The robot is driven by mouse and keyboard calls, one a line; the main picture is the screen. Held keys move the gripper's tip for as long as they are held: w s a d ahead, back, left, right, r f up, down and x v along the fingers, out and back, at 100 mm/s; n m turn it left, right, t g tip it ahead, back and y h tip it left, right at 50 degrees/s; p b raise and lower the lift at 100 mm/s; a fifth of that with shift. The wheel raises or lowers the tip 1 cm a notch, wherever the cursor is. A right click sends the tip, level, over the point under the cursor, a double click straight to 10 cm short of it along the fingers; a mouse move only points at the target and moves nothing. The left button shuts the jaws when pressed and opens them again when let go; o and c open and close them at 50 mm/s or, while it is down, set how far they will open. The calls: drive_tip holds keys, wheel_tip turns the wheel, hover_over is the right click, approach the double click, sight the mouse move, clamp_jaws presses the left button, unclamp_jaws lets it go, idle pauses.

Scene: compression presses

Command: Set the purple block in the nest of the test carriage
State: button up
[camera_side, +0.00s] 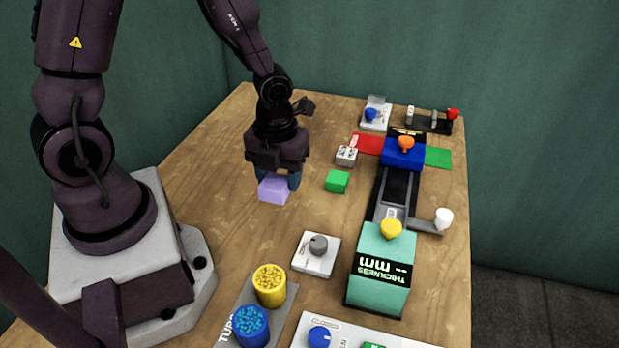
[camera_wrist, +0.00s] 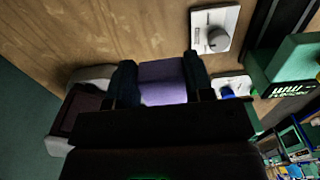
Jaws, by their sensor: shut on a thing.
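My gripper (camera_side: 278,180) is shut on the purple block (camera_side: 272,190), which hangs between the two fingers. In the wrist view the purple block (camera_wrist: 162,82) sits between the dark fingertips. From these views I cannot tell its exact height over the wooden table. The press stands to the right, with a teal housing (camera_side: 381,270) labelled "THICKNESS mm" at the near end, a dark rail (camera_side: 395,190), and a blue carriage-like part (camera_side: 403,154) with an orange knob at the far end. No nest can be made out clearly. My gripper is left of the rail.
A green block (camera_side: 337,181) and a white printed cube (camera_side: 346,156) lie between my gripper and the rail. A grey-knob box (camera_side: 316,254) and yellow and blue tubs (camera_side: 270,285) stand nearer. A white-knobbed lever (camera_side: 443,219) juts right. The table's left middle is clear.

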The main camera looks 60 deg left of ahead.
drive_tip(key=s, duration=0.1)
drive_tip(key=s+r, duration=0.1)
drive_tip(key=shift+s+d+r, duration=0.1)
drive_tip(key=shift+s+r, duration=0.05)
drive_tip(key=shift+s, duration=0.2)
drive_tip(key=w+d+f+n, duration=0.1)
drive_tip(key=w+d+n, duration=0.2)
drive_tip(key=w+n, duration=0.75)
drive_tip(key=n, duration=0.8)
hover_over(381, 214)
wheel_tip(381, 214, down, 2)
drive_tip(key=shift+m, duration=0.25)
drive_tip(key=shift+f, duration=0.1)
drive_tip(key=shift+f, duration=2.85)
drive_tip(key=shift+f, duration=0.7)
drive_tip(key=o, duration=1)
drive_tip(key=shift+c, duration=0.2)
